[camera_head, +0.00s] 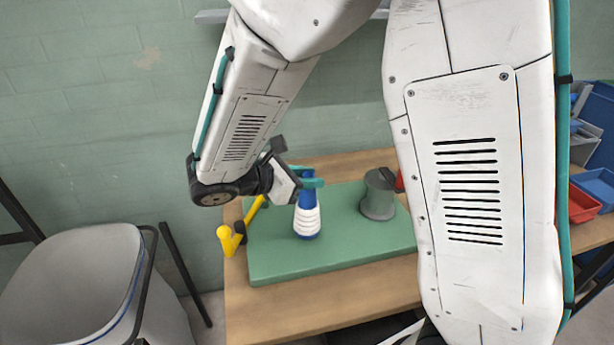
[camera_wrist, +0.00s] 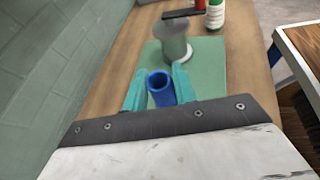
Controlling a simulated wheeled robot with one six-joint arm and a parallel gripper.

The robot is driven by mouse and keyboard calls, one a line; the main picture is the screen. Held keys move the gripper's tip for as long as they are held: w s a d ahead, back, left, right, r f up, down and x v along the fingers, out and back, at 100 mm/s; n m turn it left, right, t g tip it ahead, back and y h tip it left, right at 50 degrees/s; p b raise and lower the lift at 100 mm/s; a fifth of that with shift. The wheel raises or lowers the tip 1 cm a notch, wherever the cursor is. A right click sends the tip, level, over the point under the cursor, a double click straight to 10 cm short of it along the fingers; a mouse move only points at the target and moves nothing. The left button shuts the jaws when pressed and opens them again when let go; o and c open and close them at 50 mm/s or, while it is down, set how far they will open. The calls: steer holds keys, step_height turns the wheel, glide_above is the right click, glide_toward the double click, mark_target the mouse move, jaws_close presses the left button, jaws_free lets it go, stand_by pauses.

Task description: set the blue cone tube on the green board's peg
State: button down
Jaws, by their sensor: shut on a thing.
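The blue cone tube (camera_head: 307,198), with white windings on its lower part, stands about upright over the left part of the green board (camera_head: 340,250). My gripper (camera_head: 307,181) is shut on its upper end, with teal fingers on either side. In the wrist view the tube's open blue mouth (camera_wrist: 160,88) sits between the fingertips (camera_wrist: 158,84). The tube's lower end looks close to the board, but I cannot tell whether it touches. No peg shows; any peg beneath the tube is hidden.
A grey flanged cylinder (camera_head: 378,195) stands on the board to the right. A yellow bent piece (camera_head: 230,240) is at the board's left edge. A grey bin (camera_head: 75,285) stands left of the wooden table (camera_head: 290,325). In the wrist view a green-and-white bottle (camera_wrist: 215,14) stands beyond.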

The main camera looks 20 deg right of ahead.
steer(key=shift+s+a, duration=0.1)
steer(key=shift+s, duration=0.05)
steer(key=shift+f, duration=0.5)
stand_by(0.3)
steer(key=c, duration=1.1)
jaws_free()
steer(key=shift+o, duration=0.2)
steer(key=v, duration=0.8)
